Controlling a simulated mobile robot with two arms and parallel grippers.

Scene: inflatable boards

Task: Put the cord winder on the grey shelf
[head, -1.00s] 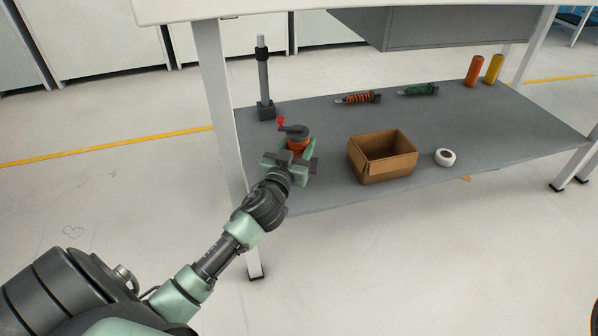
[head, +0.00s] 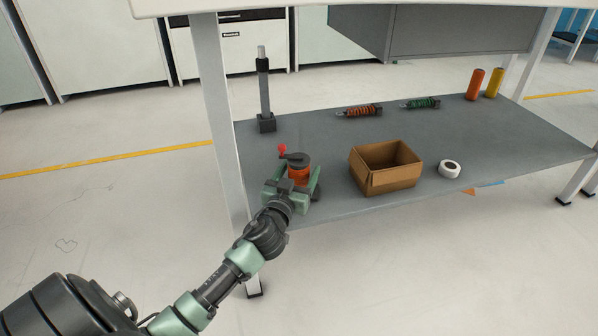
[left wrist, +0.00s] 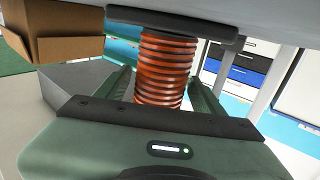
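The cord winder (head: 299,172) has an orange ribbed drum, a dark top plate and a red knob. It is upright at the near left end of the grey shelf (head: 330,190). My left gripper (head: 297,184) comes from the front with one finger on each side of the drum and appears shut on it. In the left wrist view, the orange drum (left wrist: 165,65) is between the fingers (left wrist: 163,88), with a dark flange close to the grey surface. I cannot tell whether the base touches the shelf. My right gripper is not in view.
An open cardboard box (head: 387,175) and a white tape roll (head: 449,169) lie to the right. A dark post (head: 265,95) stands behind the winder. Two spring parts (head: 360,111) and orange and yellow cylinders (head: 484,83) are farther back. A white table leg (head: 228,130) is close on the left.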

